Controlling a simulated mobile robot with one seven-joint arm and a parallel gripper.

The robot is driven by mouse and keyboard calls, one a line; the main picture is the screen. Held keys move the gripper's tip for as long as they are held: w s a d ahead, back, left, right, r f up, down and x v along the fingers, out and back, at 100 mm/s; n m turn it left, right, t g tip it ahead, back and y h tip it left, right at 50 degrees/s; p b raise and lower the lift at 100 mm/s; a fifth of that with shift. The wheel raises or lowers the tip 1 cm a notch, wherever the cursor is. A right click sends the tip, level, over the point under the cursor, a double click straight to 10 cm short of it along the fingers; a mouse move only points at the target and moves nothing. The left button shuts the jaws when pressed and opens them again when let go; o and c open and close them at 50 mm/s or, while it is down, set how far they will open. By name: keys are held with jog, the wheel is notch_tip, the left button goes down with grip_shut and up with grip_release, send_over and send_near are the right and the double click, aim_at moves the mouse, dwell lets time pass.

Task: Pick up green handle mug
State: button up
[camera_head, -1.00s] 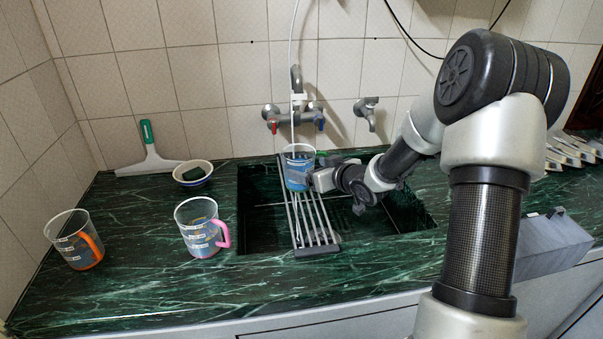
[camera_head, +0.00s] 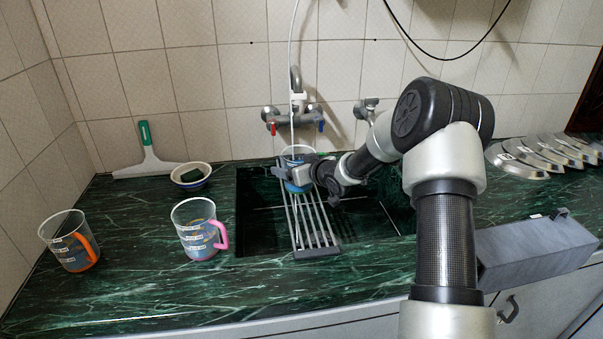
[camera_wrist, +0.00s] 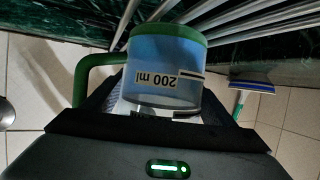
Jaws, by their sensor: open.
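The green handle mug (camera_head: 298,151) is a clear cup with a bluish lower part, on the metal rack over the sink. In the head view my gripper (camera_head: 298,180) covers much of it, and its handle is hidden. In the wrist view the mug (camera_wrist: 165,70) appears upside down, with a green band, a "200 ml" mark and the green handle (camera_wrist: 82,80) on the left. My gripper (camera_wrist: 165,110) is open, with its fingers on either side of the mug body. I cannot tell whether they touch it.
The metal rack (camera_head: 318,232) spans the sink (camera_head: 262,215). A pink-handled mug (camera_head: 196,230) and an orange-handled mug (camera_head: 66,242) stand left. A bowl with a sponge (camera_head: 191,176) and a squeegee (camera_head: 148,155) lie behind. The tap (camera_head: 293,112) and white hose are close behind the green mug.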

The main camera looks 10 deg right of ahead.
jog(key=c, duration=1.1)
jog(key=shift+r, duration=0.1)
jog(key=shift+c, duration=1.2)
jog(key=shift+r, duration=0.15)
